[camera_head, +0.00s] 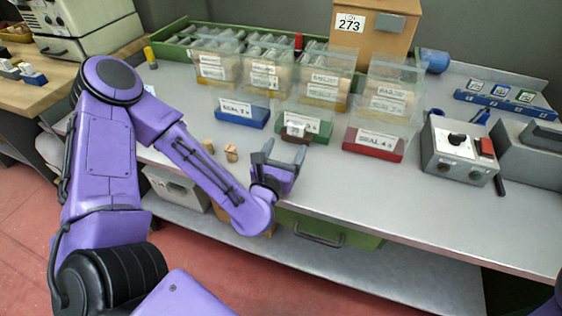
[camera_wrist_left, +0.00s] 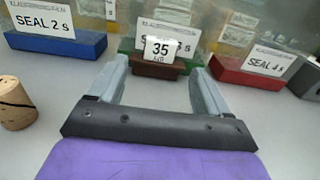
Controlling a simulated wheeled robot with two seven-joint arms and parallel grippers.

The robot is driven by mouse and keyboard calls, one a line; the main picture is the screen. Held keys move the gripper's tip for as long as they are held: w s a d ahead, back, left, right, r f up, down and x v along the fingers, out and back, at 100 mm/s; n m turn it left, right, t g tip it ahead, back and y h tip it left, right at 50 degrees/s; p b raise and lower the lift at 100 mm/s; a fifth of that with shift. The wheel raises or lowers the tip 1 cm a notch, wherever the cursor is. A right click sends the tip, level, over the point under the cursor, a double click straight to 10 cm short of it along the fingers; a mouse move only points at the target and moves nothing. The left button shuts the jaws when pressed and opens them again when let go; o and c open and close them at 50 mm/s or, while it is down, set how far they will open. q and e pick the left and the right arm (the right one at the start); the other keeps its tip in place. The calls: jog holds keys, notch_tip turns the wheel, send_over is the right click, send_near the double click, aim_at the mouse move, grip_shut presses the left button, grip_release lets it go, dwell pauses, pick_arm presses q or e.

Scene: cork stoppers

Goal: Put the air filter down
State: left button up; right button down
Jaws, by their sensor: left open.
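I cannot make out anything that is clearly an air filter. My left gripper (camera_head: 275,158) is open and empty over the front of the grey bench. In the left wrist view its two fingers (camera_wrist_left: 160,90) stand apart and point at a small brown block (camera_wrist_left: 155,65) with a white tag reading 35. That block (camera_head: 295,134) sits in front of the green SEAL holder (camera_head: 318,128), and the fingers are short of it. Two corks (camera_head: 231,153) (camera_head: 208,146) stand left of the gripper; one cork (camera_wrist_left: 15,103) shows at the left in the wrist view.
A blue holder (camera_head: 240,117) and a red holder (camera_head: 375,146) flank the green one. A grey control box (camera_head: 458,150) is at the right, a cardboard box (camera_head: 385,30) at the back. The bench front right of the gripper is clear.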

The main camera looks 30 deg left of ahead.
aim_at(295, 127)
pick_arm(q)
jog(key=p+v, duration=0.3)
jog(key=v, duration=0.1)
jog(key=shift+d+r, duration=0.1)
jog(key=shift+r, duration=0.2)
jog(key=shift+o, duration=0.5)
jog(key=shift+s+f+p, duration=0.1)
jog(key=shift+s+p, duration=0.35)
jog(key=shift+p, duration=0.2)
jog(key=w+a+r+n+g+y+p, duration=0.1)
jog(key=a+r+n+g+y+p, duration=0.15)
jog(key=r+p, duration=0.55)
jog(key=w+f+m+h, duration=0.1)
jog(key=w+f, duration=0.1)
jog(key=w, duration=0.1)
jog(key=w+f+g+h+p, duration=0.1)
jog(key=w+f, duration=0.1)
jog(key=w, duration=0.2)
jog(key=w+f+m+g+h+p, duration=0.1)
jog(key=w+f, duration=0.1)
jog(key=w, duration=0.1)
jog(key=shift+w+f+m+h, duration=0.2)
jog(key=shift+f+m+h, duration=0.05)
jog(key=shift+f+m, duration=0.1)
jog(key=shift+w+a+f, duration=0.1)
jog(key=shift+w, duration=0.1)
jog(key=c, duration=1.2)
